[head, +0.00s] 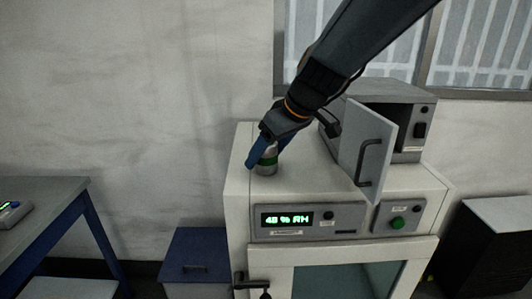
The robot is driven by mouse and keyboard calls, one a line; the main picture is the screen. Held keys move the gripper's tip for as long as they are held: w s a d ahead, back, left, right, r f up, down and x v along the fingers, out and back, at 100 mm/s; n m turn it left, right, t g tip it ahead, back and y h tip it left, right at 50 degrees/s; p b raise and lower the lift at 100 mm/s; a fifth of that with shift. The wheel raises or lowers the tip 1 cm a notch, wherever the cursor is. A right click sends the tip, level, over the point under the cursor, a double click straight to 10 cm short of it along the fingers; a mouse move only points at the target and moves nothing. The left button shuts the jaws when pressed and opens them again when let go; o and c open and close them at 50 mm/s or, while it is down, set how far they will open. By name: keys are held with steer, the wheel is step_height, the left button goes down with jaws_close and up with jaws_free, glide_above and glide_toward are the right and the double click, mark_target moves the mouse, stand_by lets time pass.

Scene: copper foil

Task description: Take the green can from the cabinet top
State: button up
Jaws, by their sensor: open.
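The green can (267,166) stands upright on the left part of the white cabinet top (300,178). It shows a grey body with a green band, and its upper part is partly hidden by my gripper. My gripper (259,155) reaches down from the upper right, with its blue fingers at the can. One finger shows at the can's left side; the other is hard to make out. The gripper is open. I cannot tell whether a finger touches the can.
A grey box (400,120) with its door (367,150) swung open stands on the cabinet's right part, close to my arm. The cabinet front has a lit display (287,219) and a green button (398,223). A blue-legged table (45,200) stands left, a blue drawer unit (195,262) beside the cabinet.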

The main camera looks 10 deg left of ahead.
steer(key=shift+w+a+f, duration=0.15)
steer(key=shift+a+f, duration=0.05)
steer(key=shift+f, duration=0.2)
steer(key=c, duration=1.3)
steer(key=shift+r, duration=0.15)
